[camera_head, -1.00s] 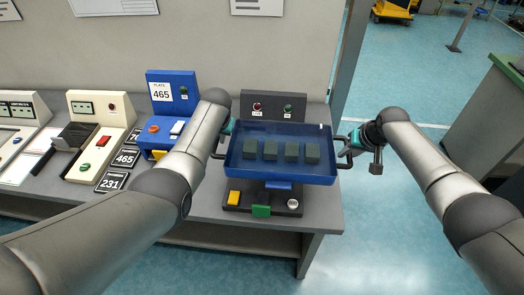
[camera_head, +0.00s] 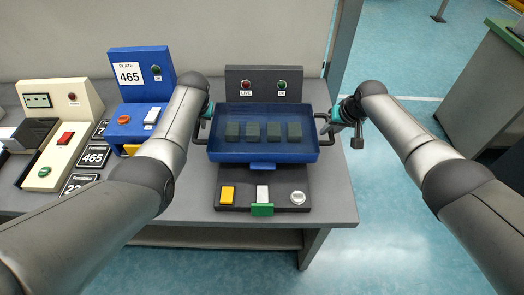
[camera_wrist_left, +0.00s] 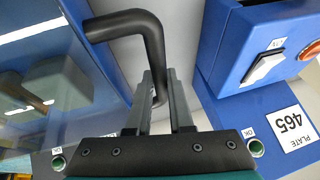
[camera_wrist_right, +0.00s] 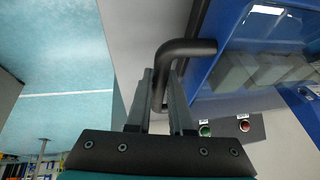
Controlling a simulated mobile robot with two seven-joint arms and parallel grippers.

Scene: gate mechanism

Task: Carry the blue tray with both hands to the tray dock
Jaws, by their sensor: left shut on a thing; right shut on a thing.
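The blue tray (camera_head: 262,156) is held level in the head view, above the dark console on the grey bench. Several dark green blocks (camera_head: 263,131) stand in a row in it. My left gripper (camera_head: 207,124) is shut on the tray's left black handle, which shows between its fingers in the left wrist view (camera_wrist_left: 150,50). My right gripper (camera_head: 333,124) is shut on the right black handle, also seen in the right wrist view (camera_wrist_right: 178,50). The tray hides the middle of the console. I cannot tell which thing is the tray dock.
The dark console (camera_head: 235,186) has yellow, white and round buttons and a green tab in front. A blue station (camera_head: 140,85) with plate 465 stands close left, beside my left arm. A green-topped cabinet (camera_head: 490,95) stands right, across clear floor (camera_head: 400,75).

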